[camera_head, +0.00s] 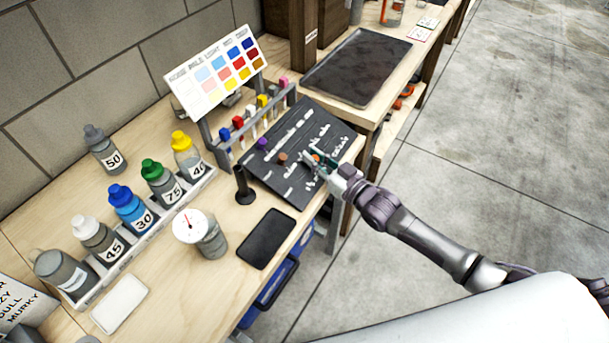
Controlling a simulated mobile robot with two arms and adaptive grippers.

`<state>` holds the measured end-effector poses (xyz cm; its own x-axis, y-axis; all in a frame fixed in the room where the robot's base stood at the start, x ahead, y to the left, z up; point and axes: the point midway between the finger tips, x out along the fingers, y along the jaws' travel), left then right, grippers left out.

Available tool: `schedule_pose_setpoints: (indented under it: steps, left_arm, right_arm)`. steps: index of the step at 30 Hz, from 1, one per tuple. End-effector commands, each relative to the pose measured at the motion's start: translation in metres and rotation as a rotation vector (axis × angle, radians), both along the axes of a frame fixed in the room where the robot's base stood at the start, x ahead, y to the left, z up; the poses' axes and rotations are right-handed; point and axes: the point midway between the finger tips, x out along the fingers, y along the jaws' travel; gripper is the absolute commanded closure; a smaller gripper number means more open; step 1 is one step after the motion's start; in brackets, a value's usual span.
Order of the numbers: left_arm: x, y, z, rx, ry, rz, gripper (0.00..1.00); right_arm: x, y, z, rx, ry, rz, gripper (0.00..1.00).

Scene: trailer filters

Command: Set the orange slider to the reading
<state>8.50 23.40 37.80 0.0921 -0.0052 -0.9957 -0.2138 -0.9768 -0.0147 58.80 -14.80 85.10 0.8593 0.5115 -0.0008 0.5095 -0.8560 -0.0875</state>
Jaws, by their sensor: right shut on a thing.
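A dark panel with white markings (287,191) lies on the bench and carries small coloured slider knobs. A brown-orange knob (282,158) sits near its middle, left of my right gripper, with a purple knob (263,143) further up and left. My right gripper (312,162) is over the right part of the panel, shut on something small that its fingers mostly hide. A teal piece (330,160) shows beside the fingers; I cannot tell if it is the thing held. A round dial with a red needle (190,225) stands on the bench. My left gripper is not in view.
A rack of coloured-topped tubes (224,133) stands behind the panel, below a colour chart (215,70). Numbered bottles (130,207) stand in a tray at left. A black post (243,187) and a black pad (267,238) are near the panel's left.

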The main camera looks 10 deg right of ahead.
Motion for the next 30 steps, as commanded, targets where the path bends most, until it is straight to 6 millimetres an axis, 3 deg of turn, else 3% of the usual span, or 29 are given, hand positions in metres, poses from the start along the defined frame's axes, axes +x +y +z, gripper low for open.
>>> schedule_pose_setpoints:
  steps: [1,3,9,22,23,24,27,30]
  left_arm:
    - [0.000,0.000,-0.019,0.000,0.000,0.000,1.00]
    - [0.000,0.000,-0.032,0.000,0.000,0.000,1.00]
    - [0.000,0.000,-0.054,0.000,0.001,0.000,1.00]
    - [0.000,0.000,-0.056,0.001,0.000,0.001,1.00]
    - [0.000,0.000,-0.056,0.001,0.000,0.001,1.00]
    - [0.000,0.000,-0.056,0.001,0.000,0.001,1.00]
    - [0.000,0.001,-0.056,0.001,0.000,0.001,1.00]
    - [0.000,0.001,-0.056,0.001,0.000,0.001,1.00]
  right_arm:
    - [0.014,-0.014,-0.007,-0.009,-0.010,-0.001,1.00]
    - [0.028,-0.028,-0.007,-0.007,-0.009,-0.001,1.00]
    - [0.056,-0.056,-0.004,-0.004,-0.005,0.000,1.00]
    - [0.063,-0.065,0.000,0.000,0.002,-0.003,1.00]
    - [0.063,-0.065,0.000,0.000,0.002,-0.003,0.81]
    - [0.063,-0.065,0.000,0.000,0.002,-0.003,0.74]
    - [0.063,-0.065,0.000,0.000,0.002,-0.003,0.57]
    - [0.063,-0.064,0.000,0.001,0.001,-0.002,0.55]
